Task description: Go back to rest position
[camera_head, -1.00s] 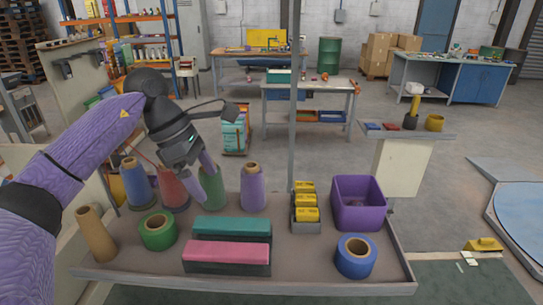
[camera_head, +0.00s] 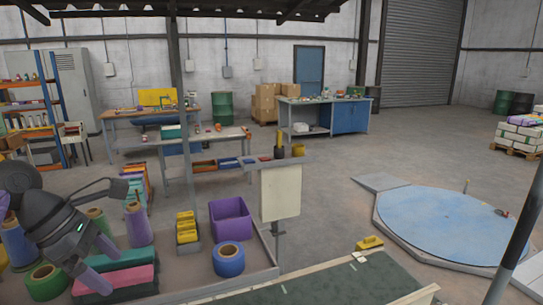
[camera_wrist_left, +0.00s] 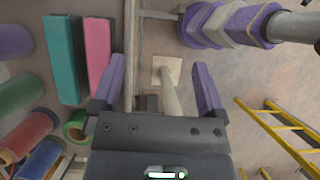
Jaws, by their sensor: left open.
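My left gripper (camera_head: 100,262) is at the lower left of the head view, in front of the spools and over the teal and pink boxes. Its fingers are spread. The teal box (camera_wrist_left: 62,60) and the pink box (camera_wrist_left: 97,45) lie to the left of the fingers there. My right gripper is not in view.
The tray (camera_head: 262,270) holds a blue roll (camera_head: 228,268), a purple bin (camera_head: 231,226), yellow boxes (camera_head: 187,228), a green roll (camera_head: 42,284) and spools. A dark green surface (camera_head: 345,285) is at the front. A yellow ladder-like frame (camera_wrist_left: 275,125) is at right in the wrist view.

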